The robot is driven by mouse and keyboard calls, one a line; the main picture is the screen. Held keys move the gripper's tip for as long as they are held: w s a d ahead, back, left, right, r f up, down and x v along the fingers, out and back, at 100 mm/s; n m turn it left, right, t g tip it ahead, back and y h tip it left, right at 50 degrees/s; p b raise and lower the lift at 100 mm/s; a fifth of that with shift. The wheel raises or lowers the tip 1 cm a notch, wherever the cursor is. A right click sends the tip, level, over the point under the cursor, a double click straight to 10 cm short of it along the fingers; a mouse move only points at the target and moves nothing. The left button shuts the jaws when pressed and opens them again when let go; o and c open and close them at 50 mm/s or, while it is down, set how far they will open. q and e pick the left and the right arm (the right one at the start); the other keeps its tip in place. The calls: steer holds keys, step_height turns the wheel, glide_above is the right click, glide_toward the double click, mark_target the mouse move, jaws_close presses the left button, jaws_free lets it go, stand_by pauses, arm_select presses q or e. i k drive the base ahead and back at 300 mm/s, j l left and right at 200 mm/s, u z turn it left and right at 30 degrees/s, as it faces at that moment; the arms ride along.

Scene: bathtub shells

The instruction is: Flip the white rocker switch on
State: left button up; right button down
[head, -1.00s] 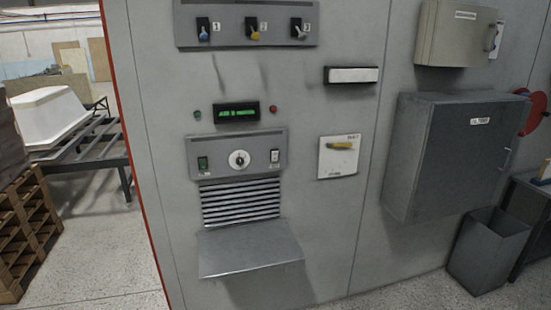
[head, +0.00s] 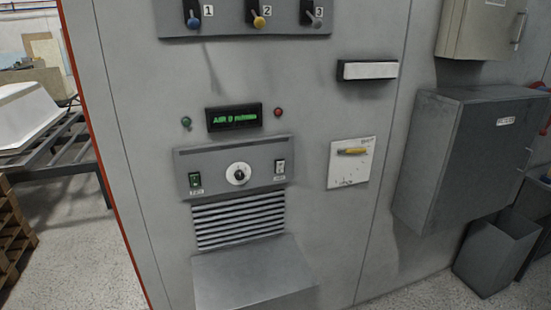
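The white rocker switch (head: 280,167) is on the right side of a grey control plate (head: 215,157) on the cabinet front. It is small in the head view, and I cannot tell which way it is tipped. A round white dial (head: 238,174) is in the middle of the same plate, and a green rocker switch (head: 195,180) is at its left. Neither of my grippers shows in the head view.
Above the plate are a green-lit display (head: 234,117), a green lamp, a red lamp and three numbered levers. A metal shelf (head: 250,270) juts out below the vents (head: 240,218). A yellow-handled switch (head: 352,151) and a grey wall box (head: 465,165) are at the right.

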mark_target(280, 164)
steer(key=i+j, duration=0.45)
steer(key=i, duration=0.2)
steer(key=i+j+z, duration=0.1)
steer(key=i+j, duration=0.35)
steer(key=i, duration=0.2)
